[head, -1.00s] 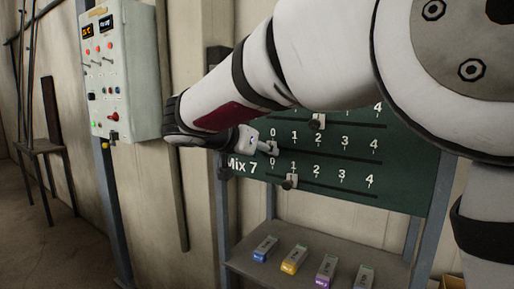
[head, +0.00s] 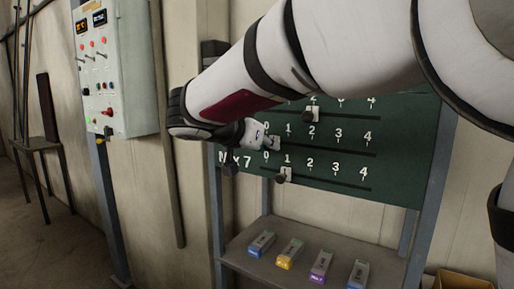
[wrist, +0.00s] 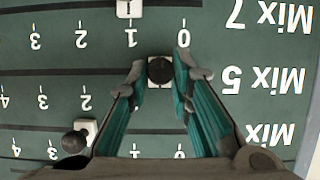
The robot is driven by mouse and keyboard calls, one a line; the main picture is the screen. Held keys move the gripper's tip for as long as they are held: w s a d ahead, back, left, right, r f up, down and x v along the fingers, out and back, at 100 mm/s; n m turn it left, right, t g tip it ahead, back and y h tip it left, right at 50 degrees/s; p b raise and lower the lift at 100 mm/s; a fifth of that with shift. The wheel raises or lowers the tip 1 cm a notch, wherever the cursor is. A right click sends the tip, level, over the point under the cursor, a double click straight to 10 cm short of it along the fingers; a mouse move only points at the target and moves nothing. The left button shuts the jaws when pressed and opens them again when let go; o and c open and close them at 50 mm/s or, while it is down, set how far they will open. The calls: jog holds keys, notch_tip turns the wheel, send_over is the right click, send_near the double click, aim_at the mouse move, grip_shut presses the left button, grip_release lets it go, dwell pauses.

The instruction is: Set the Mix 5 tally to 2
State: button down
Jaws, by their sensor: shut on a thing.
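The green tally board (head: 400,185) has rows of white numbers with sliding knobs on dark slots. My gripper (wrist: 160,72) is shut on the dark round knob of the Mix 5 slider (wrist: 154,83), with one finger on each side. The slider stands between 0 and 1; the fingers hide those two numbers in the wrist view. The Mix 5 label (wrist: 275,80) is upside down in that view and hidden behind my arm in the head view. In the head view my gripper (head: 271,142) reaches the middle row just right of its 0.
The Mix 7 slider (head: 285,175) below stands at 1. The slider above (head: 312,114) stands near 2. Several small colour-ended boxes (head: 290,254) lie on the shelf (head: 240,268). A control box (head: 112,70) hangs at the left. The slot right of Mix 5's slider looks clear.

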jog(key=b, duration=0.4)
send_near(311, 153)
jog(key=x, duration=0.4)
jog(key=shift+w+d, duration=0.1)
jog(key=c, duration=1.5)
grip_release()
jog(key=shift+o, duration=0.2)
jog(key=shift+f, duration=0.1)
jog(key=v, duration=1.2)
